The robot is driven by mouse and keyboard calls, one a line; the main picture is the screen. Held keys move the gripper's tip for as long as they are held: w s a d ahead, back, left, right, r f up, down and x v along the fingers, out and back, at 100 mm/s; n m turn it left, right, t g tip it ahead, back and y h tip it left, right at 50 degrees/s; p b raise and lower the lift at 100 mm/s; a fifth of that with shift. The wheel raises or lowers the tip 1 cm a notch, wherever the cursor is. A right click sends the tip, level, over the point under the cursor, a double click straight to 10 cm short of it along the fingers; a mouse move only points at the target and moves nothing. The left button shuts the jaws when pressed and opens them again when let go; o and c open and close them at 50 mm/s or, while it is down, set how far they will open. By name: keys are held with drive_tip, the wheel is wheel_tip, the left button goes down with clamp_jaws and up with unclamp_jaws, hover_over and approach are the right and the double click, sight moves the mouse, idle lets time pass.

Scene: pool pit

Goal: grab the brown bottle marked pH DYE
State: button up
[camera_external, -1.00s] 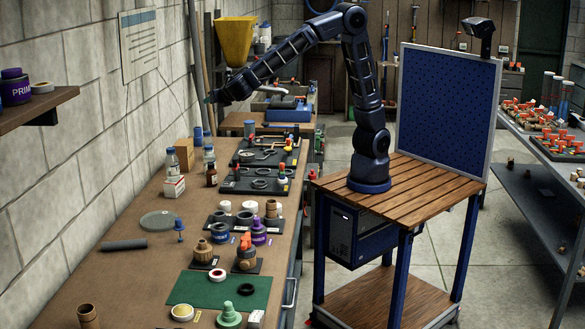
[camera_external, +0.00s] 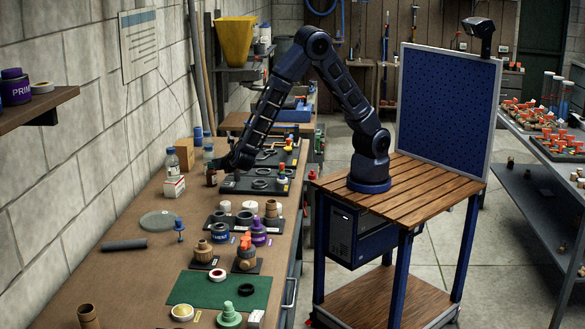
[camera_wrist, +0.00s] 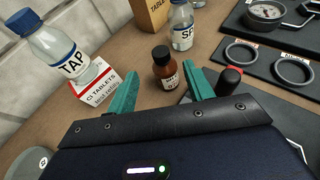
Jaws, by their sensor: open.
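A small brown bottle (camera_wrist: 165,80) with a black cap and a pale label stands upright on the bench in the wrist view, near the middle. Its label is too small to read surely. In the external view the bottle (camera_external: 211,178) shows partly beside my gripper (camera_external: 216,164). My gripper (camera_wrist: 160,91) is open, with one green finger to the left of the bottle and the other to its right. The fingertips appear close to the bottle, with nothing held. I cannot tell whether either finger touches it.
A clear bottle marked TAP (camera_wrist: 55,45) stands on a red-and-white tablet box (camera_wrist: 95,80) at left. Another clear bottle (camera_wrist: 182,25) and a brown box (camera_wrist: 153,12) stand behind. A black tray with rings (camera_wrist: 285,50) and a red-topped item (camera_wrist: 230,77) lie close at right.

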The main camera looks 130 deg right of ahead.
sight(211, 175)
drive_tip(key=shift+f+x, duration=0.15)
drive_tip(key=shift+x, duration=2.5)
drive_tip(key=shift+f+x, duration=0.1)
drive_tip(key=shift+x, duration=2.6)
drive_tip(key=shift+a, duration=0.1)
drive_tip(key=c, duration=1.1)
